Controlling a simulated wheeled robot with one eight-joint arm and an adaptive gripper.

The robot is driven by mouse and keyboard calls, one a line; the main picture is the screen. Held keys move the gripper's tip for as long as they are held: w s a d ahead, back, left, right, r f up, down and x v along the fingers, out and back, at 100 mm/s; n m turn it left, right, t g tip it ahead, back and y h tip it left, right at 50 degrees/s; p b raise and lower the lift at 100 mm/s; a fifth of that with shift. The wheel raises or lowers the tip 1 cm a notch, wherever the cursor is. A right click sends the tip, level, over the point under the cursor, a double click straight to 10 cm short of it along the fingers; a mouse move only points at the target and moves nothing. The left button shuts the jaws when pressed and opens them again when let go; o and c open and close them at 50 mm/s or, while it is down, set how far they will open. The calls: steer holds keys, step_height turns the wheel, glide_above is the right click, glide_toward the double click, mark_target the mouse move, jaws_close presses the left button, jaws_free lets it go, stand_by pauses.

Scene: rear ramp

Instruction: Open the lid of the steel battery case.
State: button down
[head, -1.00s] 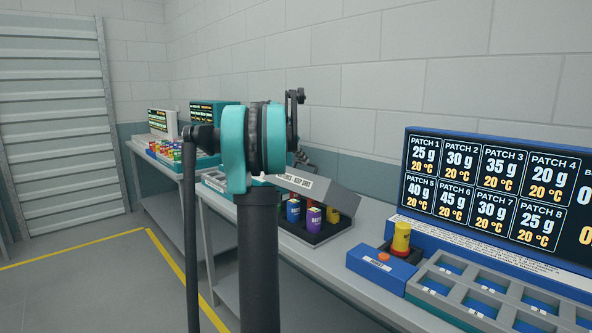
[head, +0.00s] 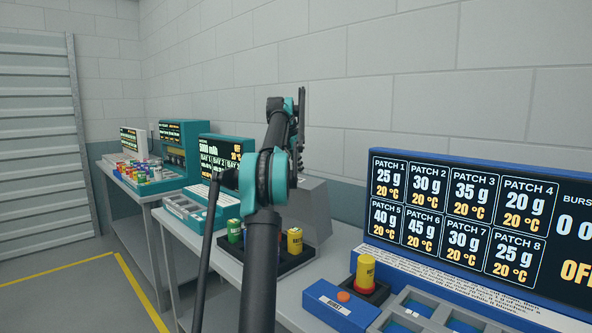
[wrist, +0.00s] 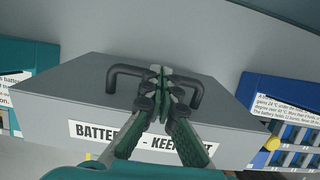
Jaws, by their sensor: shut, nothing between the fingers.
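My arm hides part of the case. In the wrist view the lid (wrist: 75,100) shows a black handle (wrist: 125,70) and a white label partly reading "KEEP". My gripper (wrist: 160,80) is shut and empty, its fingertips overlapping the middle of the handle. I cannot tell whether they touch it.
To the right are a blue box with an orange button (head: 343,297), a yellow cylinder (head: 366,274) and a wide patch display (head: 455,215). A teal display unit (head: 222,160) stands to the left. A wall is close behind the bench; floor is clear at left.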

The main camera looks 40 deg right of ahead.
steer(key=shift+d+f, duration=0.25)
steer(key=shift+d, duration=0.55)
steer(key=v, duration=0.7)
steer(key=shift+r, duration=0.25)
steer(key=shift+a, duration=0.1)
